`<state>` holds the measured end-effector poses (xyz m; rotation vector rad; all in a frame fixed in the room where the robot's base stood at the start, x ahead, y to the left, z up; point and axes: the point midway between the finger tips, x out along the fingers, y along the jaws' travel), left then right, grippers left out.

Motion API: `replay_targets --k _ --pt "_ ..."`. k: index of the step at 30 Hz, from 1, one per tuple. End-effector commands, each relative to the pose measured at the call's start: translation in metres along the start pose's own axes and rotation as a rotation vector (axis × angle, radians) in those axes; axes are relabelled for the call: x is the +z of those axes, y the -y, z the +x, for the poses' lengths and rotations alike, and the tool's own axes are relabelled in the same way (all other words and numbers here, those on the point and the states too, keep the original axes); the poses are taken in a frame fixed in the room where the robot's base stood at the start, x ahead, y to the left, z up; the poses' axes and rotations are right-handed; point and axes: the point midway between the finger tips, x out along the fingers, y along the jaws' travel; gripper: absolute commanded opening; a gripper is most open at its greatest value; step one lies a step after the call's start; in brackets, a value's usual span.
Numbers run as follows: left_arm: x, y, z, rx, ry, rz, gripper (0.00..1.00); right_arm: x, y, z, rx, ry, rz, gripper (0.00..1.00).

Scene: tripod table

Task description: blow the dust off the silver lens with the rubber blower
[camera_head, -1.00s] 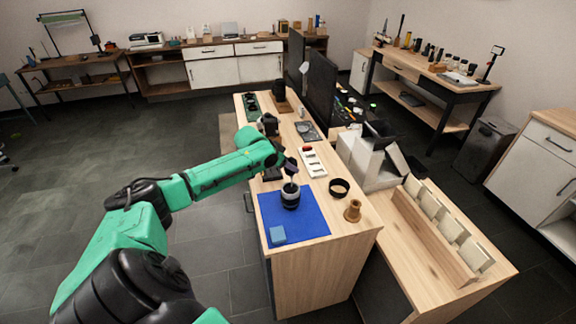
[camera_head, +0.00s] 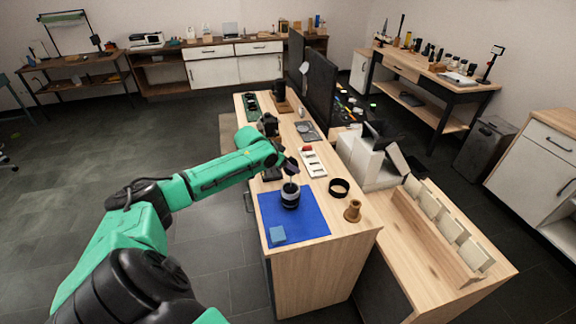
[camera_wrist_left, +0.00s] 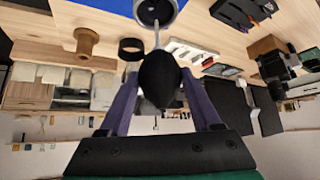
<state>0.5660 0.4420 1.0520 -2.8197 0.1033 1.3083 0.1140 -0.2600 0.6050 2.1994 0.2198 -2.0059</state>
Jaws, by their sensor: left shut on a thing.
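The silver lens (camera_head: 290,196), a short cylinder with dark and pale bands, stands upright on a blue mat (camera_head: 310,224). In the left wrist view the lens (camera_wrist_left: 151,20) shows at the top edge as a pale rim around a dark middle, partly cut off. My left gripper (camera_head: 289,165) is above the lens. It is shut on the rubber blower (camera_wrist_left: 158,80), a black bulb between the two dark purple fingers. The blower's thin pale nozzle points down at the lens top; I cannot tell whether they touch. Dust is too small to see. My right gripper is not in view.
A light blue block (camera_head: 277,234) lies on the mat's front corner. A black ring (camera_head: 339,188) and a brown spool-like piece (camera_head: 353,210) stand to the right. A white tray (camera_head: 314,163) lies behind. A lower side table holds a rack of pale panels (camera_head: 440,222).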

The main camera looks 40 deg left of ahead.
Motion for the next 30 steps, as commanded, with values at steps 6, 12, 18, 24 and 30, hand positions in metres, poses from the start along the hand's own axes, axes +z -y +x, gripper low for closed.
replay_targets --k 6,12,18,24,30 --pt "-0.015 0.000 -0.017 0.000 -0.001 0.000 0.57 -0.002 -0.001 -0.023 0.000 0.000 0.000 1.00" --pt "-0.024 0.001 -0.027 -0.001 -0.003 0.000 0.57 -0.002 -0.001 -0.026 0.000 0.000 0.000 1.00" --pt "-0.036 0.000 -0.042 0.000 -0.002 0.000 0.57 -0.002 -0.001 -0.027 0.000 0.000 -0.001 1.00" --pt "-0.045 0.001 -0.053 -0.001 -0.001 0.001 0.57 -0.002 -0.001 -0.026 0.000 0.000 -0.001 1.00" --pt "-0.045 0.000 -0.054 -0.001 0.000 0.000 0.57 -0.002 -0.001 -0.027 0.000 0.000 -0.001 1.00"
